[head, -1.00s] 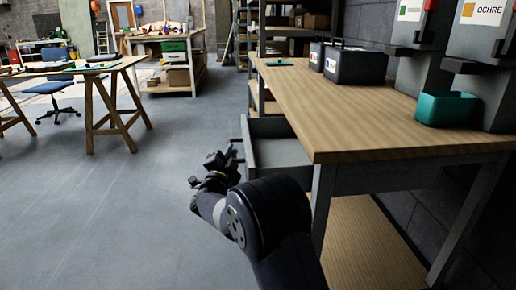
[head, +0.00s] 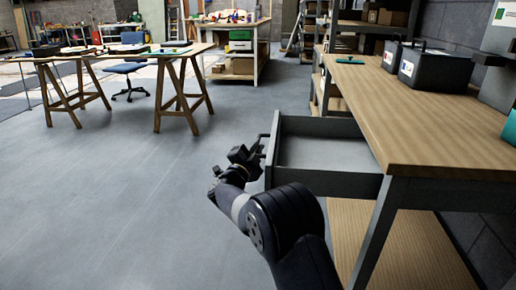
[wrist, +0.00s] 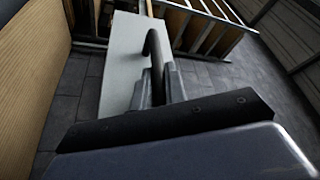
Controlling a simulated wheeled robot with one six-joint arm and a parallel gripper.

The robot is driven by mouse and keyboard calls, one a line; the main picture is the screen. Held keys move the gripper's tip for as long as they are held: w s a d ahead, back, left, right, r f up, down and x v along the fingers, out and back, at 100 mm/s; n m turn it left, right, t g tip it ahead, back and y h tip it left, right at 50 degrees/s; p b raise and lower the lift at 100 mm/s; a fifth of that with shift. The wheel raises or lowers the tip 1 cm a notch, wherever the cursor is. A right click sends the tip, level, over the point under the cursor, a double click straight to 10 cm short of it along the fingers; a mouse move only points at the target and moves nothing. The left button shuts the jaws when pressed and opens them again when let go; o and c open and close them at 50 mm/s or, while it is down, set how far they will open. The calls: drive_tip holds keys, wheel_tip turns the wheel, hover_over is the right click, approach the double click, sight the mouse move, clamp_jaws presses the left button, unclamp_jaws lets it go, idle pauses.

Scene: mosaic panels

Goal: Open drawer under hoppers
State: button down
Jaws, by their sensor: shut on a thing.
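The grey drawer (head: 325,153) stands pulled out from the left side of the wooden-topped bench (head: 425,115). Its inside looks empty. Its dark bar handle (head: 264,141) is on the front panel, facing left. My gripper (head: 256,157) is at this handle. In the wrist view, the fingers of my gripper (wrist: 161,88) are shut on the handle (wrist: 153,46), with the pale drawer front (wrist: 120,62) behind it. One hopper (head: 497,72) shows only partly at the right edge, above the bench.
Two dark boxes (head: 436,70) and a small green item (head: 350,60) are on the bench top. A lower wooden shelf (head: 405,250) is under the bench. A trestle table (head: 120,55) and blue chair (head: 128,70) stand at the left. The floor left of my arm is clear.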

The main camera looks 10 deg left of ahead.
drive_tip(key=c, duration=1.5)
unclamp_jaws()
drive_tip(key=shift+o, duration=0.2)
drive_tip(key=p+v, duration=0.2)
drive_tip(key=v, duration=0.8)
drive_tip(key=shift+s+f, duration=0.15)
drive_tip(key=shift+s, duration=0.2)
drive_tip(key=b+x, duration=0.2)
drive_tip(key=x, duration=0.9)
drive_tip(key=shift+s+d, duration=0.1)
drive_tip(key=shift+d, duration=0.15)
